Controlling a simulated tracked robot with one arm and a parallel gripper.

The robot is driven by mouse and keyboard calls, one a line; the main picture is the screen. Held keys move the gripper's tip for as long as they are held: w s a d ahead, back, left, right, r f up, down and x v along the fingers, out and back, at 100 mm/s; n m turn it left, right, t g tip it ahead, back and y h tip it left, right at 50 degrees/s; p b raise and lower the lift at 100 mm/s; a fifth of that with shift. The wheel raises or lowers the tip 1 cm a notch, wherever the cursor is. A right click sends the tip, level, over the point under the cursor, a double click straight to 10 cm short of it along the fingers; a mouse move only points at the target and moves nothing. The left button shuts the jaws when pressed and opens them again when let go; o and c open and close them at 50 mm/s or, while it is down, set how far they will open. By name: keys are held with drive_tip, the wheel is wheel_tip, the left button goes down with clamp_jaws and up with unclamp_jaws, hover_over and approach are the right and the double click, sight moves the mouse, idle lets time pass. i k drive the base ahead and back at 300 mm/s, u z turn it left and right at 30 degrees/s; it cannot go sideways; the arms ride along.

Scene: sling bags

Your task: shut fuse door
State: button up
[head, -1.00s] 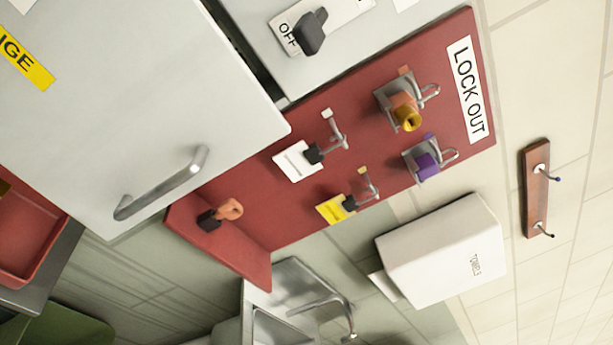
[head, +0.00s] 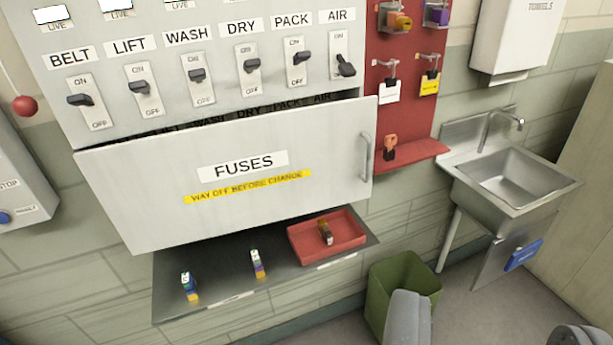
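The fuse door (head: 150,200) is a wide pale panel below the switches, labelled FUSES with a yellow strip under it. It stands ajar, with a dark gap along its top edge showing some lettering behind it. Its metal bar handle (head: 365,157) is upright at the right edge. How wide the gap is at the right edge I cannot tell. My gripper (head: 488,322) shows at the bottom right as two grey fingertips well apart, with nothing between them. It is below and right of the door, apart from it.
A dark shelf (head: 215,270) under the door holds two fuses and a red tray (head: 330,252). Right of the door are a red lockout board (head: 405,120) with a ledge, a sink (head: 510,180) and a green bin (head: 395,280). The row of switches (head: 196,75) sits above.

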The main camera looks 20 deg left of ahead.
sight(163, 190)
drive_tip(key=z, duration=0.55)
drive_tip(key=k, duration=0.15)
drive_tip(key=u, duration=0.75)
drive_tip(key=i, duration=1.25)
drive_tip(key=z, duration=0.6)
